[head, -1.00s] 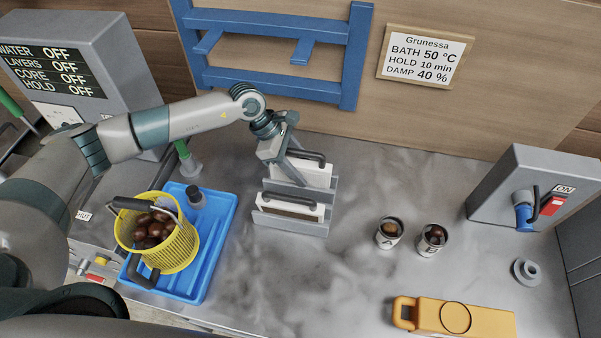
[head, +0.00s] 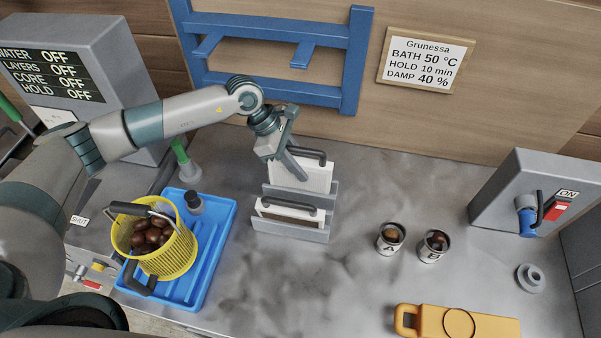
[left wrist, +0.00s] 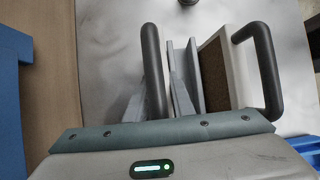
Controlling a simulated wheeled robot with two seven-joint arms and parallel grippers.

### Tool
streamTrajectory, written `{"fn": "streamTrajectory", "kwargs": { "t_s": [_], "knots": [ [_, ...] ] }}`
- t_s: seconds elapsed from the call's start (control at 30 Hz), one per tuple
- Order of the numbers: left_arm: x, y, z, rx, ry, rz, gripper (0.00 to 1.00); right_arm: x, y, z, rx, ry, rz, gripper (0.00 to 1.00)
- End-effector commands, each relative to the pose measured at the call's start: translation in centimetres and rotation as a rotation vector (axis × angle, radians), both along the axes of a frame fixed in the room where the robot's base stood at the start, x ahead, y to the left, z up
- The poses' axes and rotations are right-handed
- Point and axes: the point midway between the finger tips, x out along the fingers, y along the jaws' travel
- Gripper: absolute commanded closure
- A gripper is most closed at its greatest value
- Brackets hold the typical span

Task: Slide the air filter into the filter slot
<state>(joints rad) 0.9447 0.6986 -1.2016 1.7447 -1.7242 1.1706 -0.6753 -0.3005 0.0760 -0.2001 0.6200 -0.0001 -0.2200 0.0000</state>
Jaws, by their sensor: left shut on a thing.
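A white panel-shaped air filter (head: 318,177) with a dark handle stands upright at the back of a grey rack (head: 290,231). My left gripper (head: 296,166) is shut on this filter, near its handle. In the left wrist view the handle (left wrist: 152,70) rises beyond the gripper body. A second white filter (head: 275,210) with brown media and a dark handle sits in the front of the rack. It also shows in the left wrist view (left wrist: 230,60). The lower edge of the held filter is hidden behind the rack wall. My right gripper is not in view.
A blue tray (head: 222,262) with a yellow basket (head: 178,258) of chestnuts stands left of the rack. Two small cups (head: 390,246) (head: 432,252) are to the right. A blue frame (head: 352,60) is on the back wall. The counter between rack and cups is clear.

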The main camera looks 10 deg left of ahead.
Motion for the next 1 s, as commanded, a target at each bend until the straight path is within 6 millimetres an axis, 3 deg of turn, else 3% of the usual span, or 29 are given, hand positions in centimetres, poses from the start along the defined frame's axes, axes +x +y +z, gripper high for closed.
{"fn": "streamTrajectory", "kwargs": {
  "t_s": [0.2, 0.43, 1.0],
  "knots": [
    [0.1, -0.1, 3.5, -0.002, -0.005, -0.002, 1.0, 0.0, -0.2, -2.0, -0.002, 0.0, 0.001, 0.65],
    [0.1, 0.0, 6.5, -0.001, -0.002, -0.002, 1.0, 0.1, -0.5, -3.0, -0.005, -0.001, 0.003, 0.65],
    [0.0, 0.0, 7.3, -0.001, -0.001, -0.001, 1.0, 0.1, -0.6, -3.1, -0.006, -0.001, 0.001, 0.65]
  ]
}}
